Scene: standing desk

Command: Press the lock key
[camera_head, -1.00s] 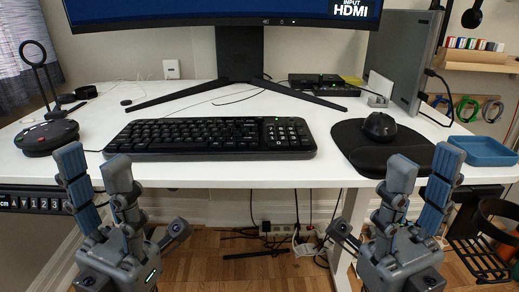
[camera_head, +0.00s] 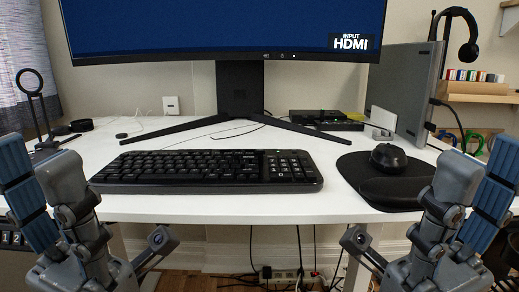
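The black keyboard (camera_head: 205,171) lies on the white standing desk (camera_head: 240,208), with its keys facing up and a number pad at its right end. A dark control strip (camera_head: 12,238) with buttons is under the desk's front edge at far left, mostly hidden behind my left arm. The lock key cannot be picked out on either one. My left gripper (camera_head: 38,165) is open and empty, pointing up near the front left corner of the desk. My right gripper (camera_head: 481,165) is open and empty, pointing up near the front right of the desk. Neither touches the keyboard.
A monitor (camera_head: 225,28) on a wide stand (camera_head: 240,90) is behind the keyboard. A mouse (camera_head: 389,157) rests on a black mouse pad (camera_head: 365,184) at right. A grey upright case (camera_head: 405,85) stands behind it. The desk strip before the keyboard is clear.

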